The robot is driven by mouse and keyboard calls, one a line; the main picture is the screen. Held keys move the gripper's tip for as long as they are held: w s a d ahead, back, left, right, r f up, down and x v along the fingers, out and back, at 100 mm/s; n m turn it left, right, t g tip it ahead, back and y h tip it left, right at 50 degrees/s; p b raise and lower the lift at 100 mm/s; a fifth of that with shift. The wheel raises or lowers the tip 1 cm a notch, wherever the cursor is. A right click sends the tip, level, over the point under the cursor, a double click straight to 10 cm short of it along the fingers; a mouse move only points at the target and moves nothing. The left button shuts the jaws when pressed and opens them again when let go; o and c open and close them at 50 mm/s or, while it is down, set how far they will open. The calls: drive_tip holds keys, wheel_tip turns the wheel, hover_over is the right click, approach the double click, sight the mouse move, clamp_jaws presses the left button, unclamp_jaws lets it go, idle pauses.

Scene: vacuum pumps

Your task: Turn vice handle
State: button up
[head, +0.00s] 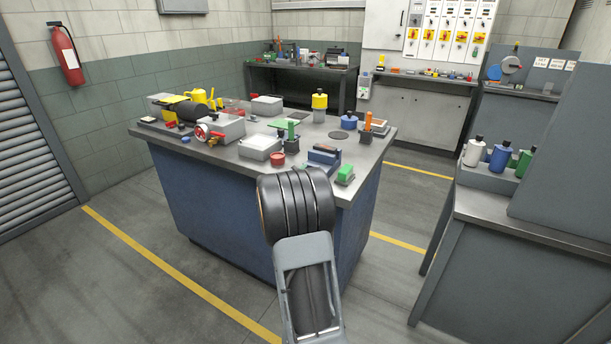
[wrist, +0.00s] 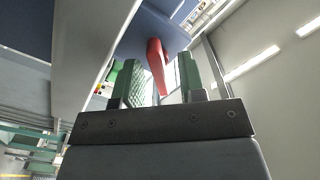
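In the wrist view my gripper (wrist: 160,72) has its two green-padded fingers apart. A red bar (wrist: 156,53), seemingly the vice handle, stands between the fingers, with visible gaps on both sides. A blue surface (wrist: 150,28) is behind the bar, perhaps the vice body. In the head view a small blue and grey block (head: 323,158) that looks like a vice sits near the front right edge of the workbench (head: 222,163). My dark arm covers the area in front of it, and my gripper and the red bar are hidden there.
Several bottles (head: 500,156) stand on a side bench to the right. Open floor with yellow lines surrounds the workbench.

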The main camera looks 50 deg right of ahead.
clamp_jaws()
drive_tip(key=shift+n, duration=0.3)
idle(0.3)
unclamp_jaws()
drive_tip(key=v, duration=1.3)
drive_tip(key=shift+a, duration=0.4)
